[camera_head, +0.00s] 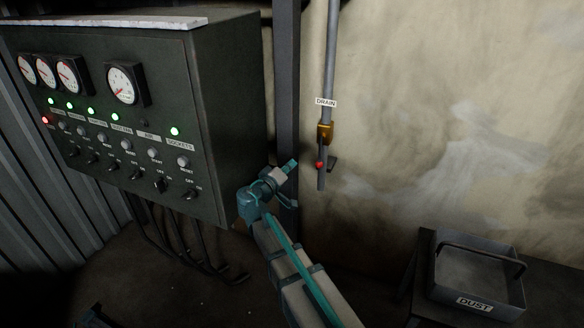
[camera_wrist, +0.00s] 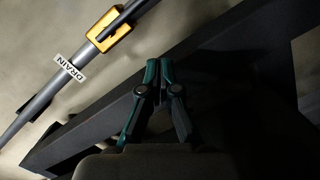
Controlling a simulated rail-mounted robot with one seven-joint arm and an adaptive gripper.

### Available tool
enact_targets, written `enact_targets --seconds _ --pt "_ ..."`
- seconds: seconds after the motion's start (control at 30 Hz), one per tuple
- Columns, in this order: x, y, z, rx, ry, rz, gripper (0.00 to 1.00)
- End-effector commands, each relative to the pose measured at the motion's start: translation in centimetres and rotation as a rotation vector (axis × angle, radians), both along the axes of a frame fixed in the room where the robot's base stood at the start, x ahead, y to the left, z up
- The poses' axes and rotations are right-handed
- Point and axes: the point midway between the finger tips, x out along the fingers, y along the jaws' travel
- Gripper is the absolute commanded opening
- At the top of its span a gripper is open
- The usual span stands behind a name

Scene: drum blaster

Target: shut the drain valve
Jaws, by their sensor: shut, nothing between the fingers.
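The drain valve (camera_head: 325,133) is a brass body on a vertical grey pipe against the wall, under a white DRAIN label (camera_head: 326,102). A red knob (camera_head: 320,165) shows just below the body, beside the pipe; I cannot tell the lever's exact angle. In the wrist view the yellow valve body (camera_wrist: 108,32) is at the upper left with a dark lever across it, and the DRAIN label (camera_wrist: 70,68) is below it. My gripper (camera_head: 292,164) is left of the valve in the head view, apart from it. In the wrist view its fingertips (camera_wrist: 159,66) are together and empty.
A dark control panel (camera_head: 235,110) with gauges, lights and switches stands left of my arm. A dark vertical post (camera_head: 288,75) stands between panel and pipe. A DUST tray (camera_head: 475,298) sits on a stand at lower right. The wall right of the pipe is clear.

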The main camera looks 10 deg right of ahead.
Motion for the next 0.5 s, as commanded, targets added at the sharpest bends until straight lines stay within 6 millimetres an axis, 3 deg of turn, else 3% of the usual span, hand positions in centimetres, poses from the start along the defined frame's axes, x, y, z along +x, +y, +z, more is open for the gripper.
enact_targets --seconds 0.4,0.5 --pt "6.7 -4.7 -0.5 0.0 0.0 -0.002 0.0" --pt "5.5 -6.0 -1.5 -0.002 0.003 -0.001 0.0"
